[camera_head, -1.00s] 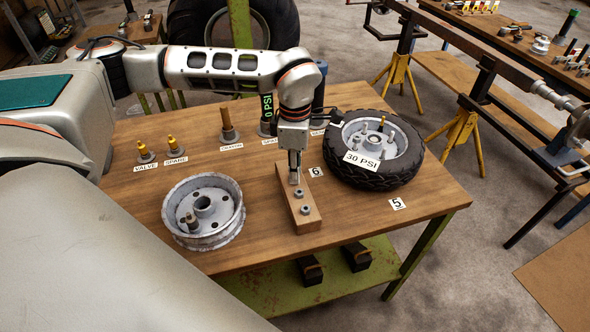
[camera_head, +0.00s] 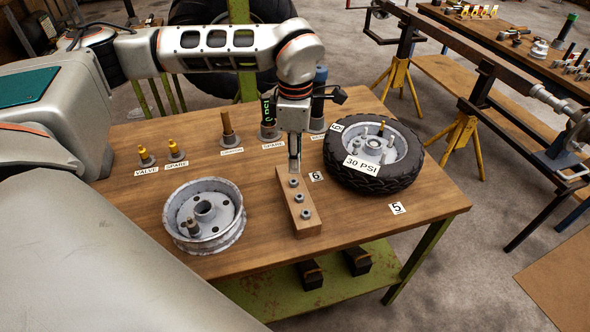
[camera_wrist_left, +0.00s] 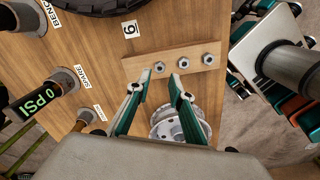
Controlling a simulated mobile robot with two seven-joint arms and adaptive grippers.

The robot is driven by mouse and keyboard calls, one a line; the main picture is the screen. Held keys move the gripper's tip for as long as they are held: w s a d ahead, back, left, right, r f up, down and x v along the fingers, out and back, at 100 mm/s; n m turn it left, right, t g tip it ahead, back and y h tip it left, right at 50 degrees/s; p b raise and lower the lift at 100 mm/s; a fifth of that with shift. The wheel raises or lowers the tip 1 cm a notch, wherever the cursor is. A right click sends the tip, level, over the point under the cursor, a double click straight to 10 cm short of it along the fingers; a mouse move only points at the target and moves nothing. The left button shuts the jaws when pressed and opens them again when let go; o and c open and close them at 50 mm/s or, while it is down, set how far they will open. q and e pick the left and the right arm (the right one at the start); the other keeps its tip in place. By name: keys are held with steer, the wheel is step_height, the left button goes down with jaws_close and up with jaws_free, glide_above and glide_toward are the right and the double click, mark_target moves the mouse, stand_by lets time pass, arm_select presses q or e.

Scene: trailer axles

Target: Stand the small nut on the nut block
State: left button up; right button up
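The wooden nut block (camera_head: 308,228) lies on the workbench with three grey nuts on it in a row. The far-end nut (camera_head: 294,183) sits flat on the block; it is the leftmost nut in the left wrist view (camera_wrist_left: 159,66). I cannot tell from size which is the small nut. The middle nut (camera_head: 299,198) and near nut (camera_head: 305,214) sit flat too. My left gripper (camera_head: 294,170) is above the block's far end, pointing down. In the left wrist view its fingers (camera_wrist_left: 160,78) are apart with nothing between them.
A wheel rim (camera_head: 204,210) stands left of the block. A tyre (camera_head: 375,180) with a 30 PSI label lies to the right. Valve and spare pegs (camera_head: 145,156) and taller posts stand behind. The bench's front right (camera_head: 420,205) is clear.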

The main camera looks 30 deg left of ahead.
arm_select(q)
step_height(320, 180, up, 6)
arm_select(e)
steer(key=shift+w+r, duration=0.1)
steer(key=shift+r, duration=0.2)
stand_by(0.5)
